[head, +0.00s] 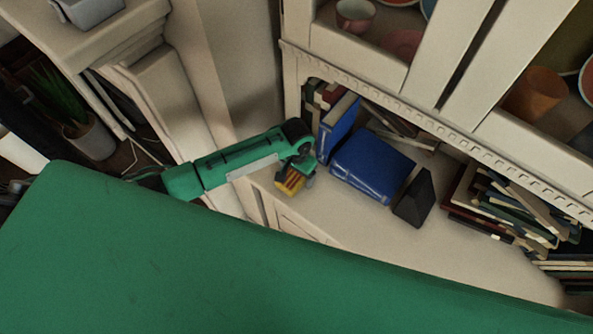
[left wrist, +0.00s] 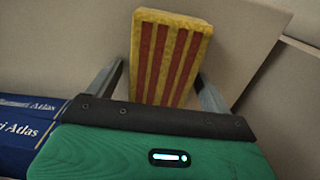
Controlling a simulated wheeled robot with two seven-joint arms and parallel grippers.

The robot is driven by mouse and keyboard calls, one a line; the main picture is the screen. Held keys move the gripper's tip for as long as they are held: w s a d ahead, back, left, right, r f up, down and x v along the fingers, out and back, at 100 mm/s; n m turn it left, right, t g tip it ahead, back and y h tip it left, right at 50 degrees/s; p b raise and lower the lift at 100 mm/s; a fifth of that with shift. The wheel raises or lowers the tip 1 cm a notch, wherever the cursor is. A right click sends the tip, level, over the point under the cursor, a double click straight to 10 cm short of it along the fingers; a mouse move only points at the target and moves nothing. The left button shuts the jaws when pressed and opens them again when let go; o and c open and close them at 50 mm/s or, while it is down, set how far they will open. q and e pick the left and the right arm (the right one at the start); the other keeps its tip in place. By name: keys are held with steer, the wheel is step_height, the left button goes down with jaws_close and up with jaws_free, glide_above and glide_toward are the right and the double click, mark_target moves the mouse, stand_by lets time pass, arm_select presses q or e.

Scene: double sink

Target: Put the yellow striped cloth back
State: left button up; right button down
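The yellow cloth with dark red stripes (head: 291,182) looks like a thick folded block. In the head view it is at my left gripper (head: 300,174), by the front edge of the cabinet's light ledge. In the left wrist view the cloth (left wrist: 170,60) stands out between the two fingers of my left gripper (left wrist: 160,75). A narrow gap seems to show at its left side, while the right finger meets or overlaps its edge. I cannot tell whether the fingers press on it or whether it touches the ledge. My right gripper is not in view.
Blue books (head: 372,165) and a dark tilted panel (head: 414,198) are on the ledge right of the gripper. Stacked books (head: 505,212) lie farther right. The ledge's front strip (head: 380,228) is clear. A potted plant (head: 88,135) stands at left.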

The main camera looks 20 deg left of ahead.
arm_select(q)
steer(key=shift+r, duration=0.1)
steer(key=shift+r, duration=0.35)
step_height(320, 180, up, 12)
steer(key=b, duration=0.2)
steer(key=shift+f, duration=0.25)
